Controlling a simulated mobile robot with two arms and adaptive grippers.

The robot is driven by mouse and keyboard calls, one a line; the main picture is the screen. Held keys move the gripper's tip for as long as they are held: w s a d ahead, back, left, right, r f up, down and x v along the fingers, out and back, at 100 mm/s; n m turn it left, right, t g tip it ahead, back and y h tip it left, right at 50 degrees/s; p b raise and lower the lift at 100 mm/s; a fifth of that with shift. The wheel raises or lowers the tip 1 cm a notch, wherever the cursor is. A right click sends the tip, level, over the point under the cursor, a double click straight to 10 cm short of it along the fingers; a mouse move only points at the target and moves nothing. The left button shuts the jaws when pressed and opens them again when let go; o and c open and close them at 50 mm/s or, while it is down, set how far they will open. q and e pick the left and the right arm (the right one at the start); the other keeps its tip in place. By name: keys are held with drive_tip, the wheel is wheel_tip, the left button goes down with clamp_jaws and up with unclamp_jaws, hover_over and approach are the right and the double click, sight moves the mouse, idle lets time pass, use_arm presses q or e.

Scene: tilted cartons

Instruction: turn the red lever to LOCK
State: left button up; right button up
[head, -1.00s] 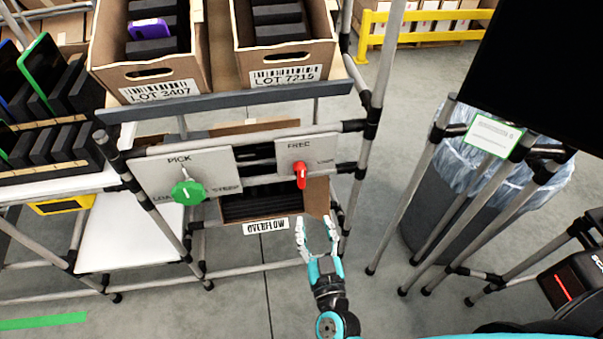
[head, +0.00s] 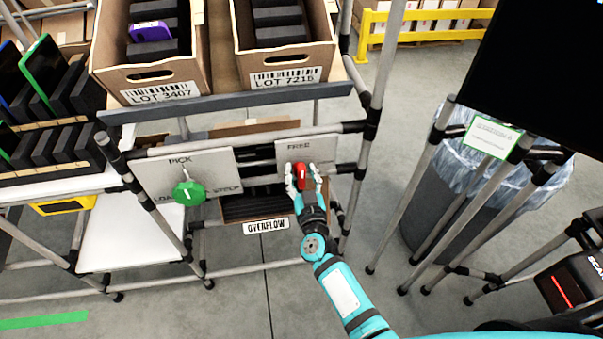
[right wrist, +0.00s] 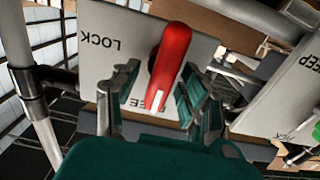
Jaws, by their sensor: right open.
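The red lever (head: 301,177) is on a pale plate (head: 322,148) with FREE printed at its top, on the rack's front. In the right wrist view, the lever (right wrist: 172,58) stands out between my fingers, its white mark towards the partly hidden word FREE; LOCK (right wrist: 98,40) shows at the left, upside down. My right gripper (head: 301,172) is open, with one finger on each side of the lever. Gaps appear to remain between fingers and lever. In the head view my fingers hide the plate's lower part and the word LOCK. My left gripper is not in view.
A second plate (head: 160,168) with a green knob (head: 188,193) is left of the lever. An OVERFLOW carton (head: 238,208) sits below. Two cartons (head: 150,75) (head: 285,55) stand on the shelf above. Grey rack posts (head: 365,140) and a lined bin (head: 440,200) are at the right.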

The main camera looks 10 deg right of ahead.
clamp_jaws()
idle(0.3)
drive_tip(key=shift+m, duration=0.3)
drive_tip(key=m, duration=0.3)
drive_tip(key=shift+d+m, duration=0.25)
drive_tip(key=shift+m, duration=0.15)
drive_tip(key=m, duration=0.3)
drive_tip(key=m+b, duration=0.1)
drive_tip(key=shift+d+f+m, duration=0.25)
drive_tip(key=shift+m, duration=0.05)
drive_tip(key=shift+s+d+f+m+b, duration=0.15)
drive_tip(key=shift+m+b, duration=0.3)
drive_tip(key=shift+m, duration=1.05)
drive_tip(key=shift+w+f+m+b, duration=0.15)
drive_tip(key=shift+m+b, duration=0.35)
drive_tip(key=shift+m, duration=1)
drive_tip(key=shift+s+d+f+m+b, duration=0.1)
drive_tip(key=shift+f+m+b, duration=0.25)
drive_tip(key=shift+m, duration=1.15)
drive_tip(key=shift+r, duration=0.1)
